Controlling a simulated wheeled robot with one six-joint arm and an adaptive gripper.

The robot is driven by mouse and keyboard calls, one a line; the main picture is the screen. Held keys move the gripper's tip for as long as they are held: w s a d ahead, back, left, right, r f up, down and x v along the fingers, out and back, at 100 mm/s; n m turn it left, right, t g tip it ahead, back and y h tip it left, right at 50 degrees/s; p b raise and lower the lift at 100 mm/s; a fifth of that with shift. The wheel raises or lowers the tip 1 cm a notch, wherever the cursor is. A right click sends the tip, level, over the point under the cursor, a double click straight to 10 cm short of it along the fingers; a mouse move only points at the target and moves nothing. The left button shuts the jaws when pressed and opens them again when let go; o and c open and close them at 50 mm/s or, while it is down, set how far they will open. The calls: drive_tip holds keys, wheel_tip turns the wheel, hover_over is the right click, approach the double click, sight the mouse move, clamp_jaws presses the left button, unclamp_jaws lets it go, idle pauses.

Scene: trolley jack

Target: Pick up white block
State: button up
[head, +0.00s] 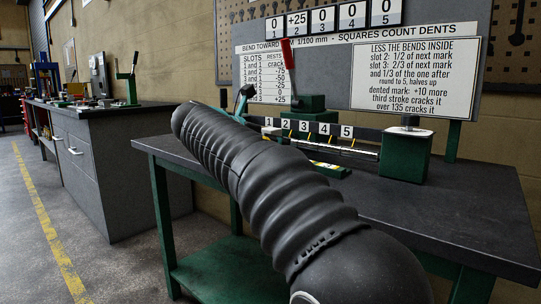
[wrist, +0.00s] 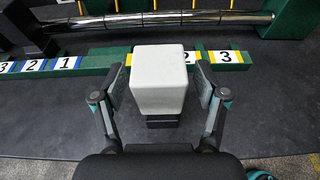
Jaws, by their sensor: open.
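The white block (wrist: 160,78) is in the middle of the wrist view, in front of a green rail with number labels. A small dark piece (wrist: 162,121) shows just below it. My gripper (wrist: 159,86) is open, with one finger on the left and one on the right of the block. Narrow gaps seem to show beside the block; I cannot tell whether either finger touches it. In the head view I cannot see the block or my gripper; my black-sleeved arm crosses the middle.
The green rail (wrist: 92,62) and a shiny bar (wrist: 160,20) lie beyond the block. In the head view, a green post block (head: 405,157) and a red-handled jack (head: 287,62) stand on the dark bench (head: 455,200). The bench's right part is clear.

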clamp_jaws()
drive_tip(key=shift+r, duration=0.1)
